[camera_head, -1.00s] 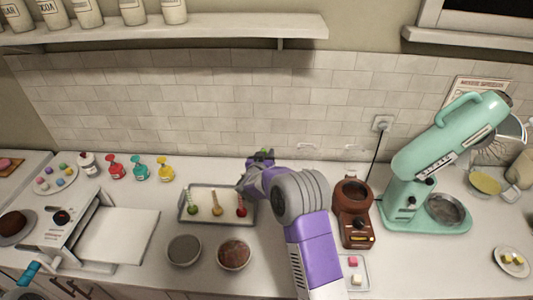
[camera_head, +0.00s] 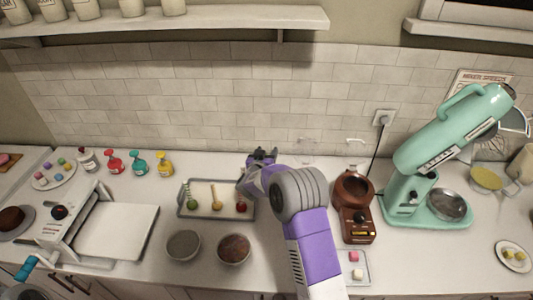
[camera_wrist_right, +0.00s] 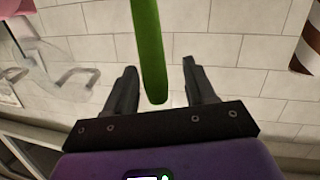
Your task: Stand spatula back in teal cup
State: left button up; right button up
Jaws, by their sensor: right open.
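My right gripper (camera_head: 262,157) is in the head view at the far end of the purple arm, behind the tray and near the tiled wall. In the right wrist view its two fingers (camera_wrist_right: 158,95) are apart. A long green bar (camera_wrist_right: 152,50), which looks like the spatula's handle, comes in from the top, and its rounded end lies between the fingers with a visible gap on each side. The rest of the bar is out of the picture. In the head view I cannot make out the spatula or a teal cup; my right arm covers part of the counter.
A grey tray (camera_head: 217,213) with cake pops lies in front of my right gripper, two bowls nearer. A brown melting pot (camera_head: 352,190) and teal mixer (camera_head: 430,185) stand to the right. Coloured bottles (camera_head: 138,163) stand left. A shelf (camera_head: 230,20) hangs above.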

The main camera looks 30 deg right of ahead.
jog(key=v, duration=0.7)
jog(key=shift+s+a, duration=0.15)
jog(key=shift+s, duration=0.1)
jog(key=shift+r, duration=0.1)
dwell(0.4)
jog(key=shift+r, duration=0.1)
